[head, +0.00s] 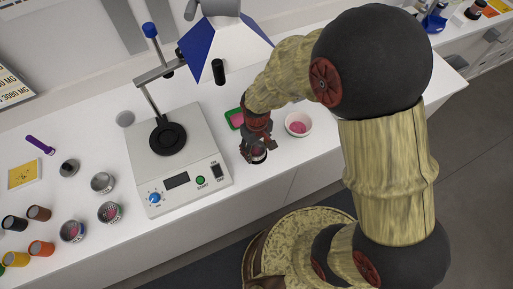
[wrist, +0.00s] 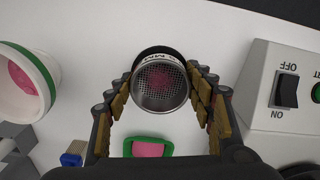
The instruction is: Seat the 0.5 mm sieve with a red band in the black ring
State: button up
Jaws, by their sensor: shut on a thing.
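My gripper (wrist: 162,88) is shut on a round metal sieve (wrist: 160,90), with fingers on both sides of its rim. Its mesh faces the wrist camera, with pink showing at or through it. In the head view, my gripper (head: 256,150) holds the sieve (head: 258,157) over the front of the bench, right of the shaker machine. The black ring (head: 168,139) lies on top of the machine's pale plate, with nothing seen in it.
The shaker (head: 176,185) has a post and clamp rising behind the ring. A green-edged tray with pink (head: 235,118) and a white bowl of pink powder (head: 298,124) are near my gripper. Several other sieves (head: 102,183) and pigment jars (head: 40,248) stand at the left.

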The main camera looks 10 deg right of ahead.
aim_at(256, 152)
jog(key=shift+f, duration=0.35)
jog(key=o, duration=1.3)
notch_tip(256, 152, up, 12)
